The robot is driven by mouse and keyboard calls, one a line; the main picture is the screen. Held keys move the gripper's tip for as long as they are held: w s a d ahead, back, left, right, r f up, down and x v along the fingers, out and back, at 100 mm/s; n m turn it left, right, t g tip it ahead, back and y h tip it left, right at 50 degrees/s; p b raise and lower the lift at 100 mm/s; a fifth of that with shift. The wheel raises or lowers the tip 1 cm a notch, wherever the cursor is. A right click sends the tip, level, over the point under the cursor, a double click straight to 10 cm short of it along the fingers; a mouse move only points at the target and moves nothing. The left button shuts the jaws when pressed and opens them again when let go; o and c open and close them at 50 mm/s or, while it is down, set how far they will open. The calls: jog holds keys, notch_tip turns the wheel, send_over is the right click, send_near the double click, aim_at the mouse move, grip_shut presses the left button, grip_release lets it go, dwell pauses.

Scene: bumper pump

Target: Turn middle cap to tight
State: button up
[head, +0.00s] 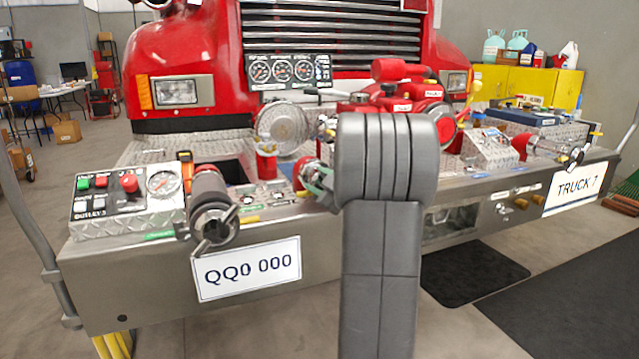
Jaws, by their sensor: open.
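The middle cap (312,178) shows in the head view on the front bumper, left of my grey arm. It has a red collar with a metallic and greenish front, and its right side is partly hidden by my arm. I cannot tell how tight it sits. My arm stands upright in front of the bumper.
A large dark capped outlet (212,210) projects at the left beside a control panel (125,192). Another metal cap (573,157) is at the right. Red valve fittings (405,95) stand behind my arm. A dark mat (475,272) lies on the floor below.

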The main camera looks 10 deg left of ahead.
grip_shut()
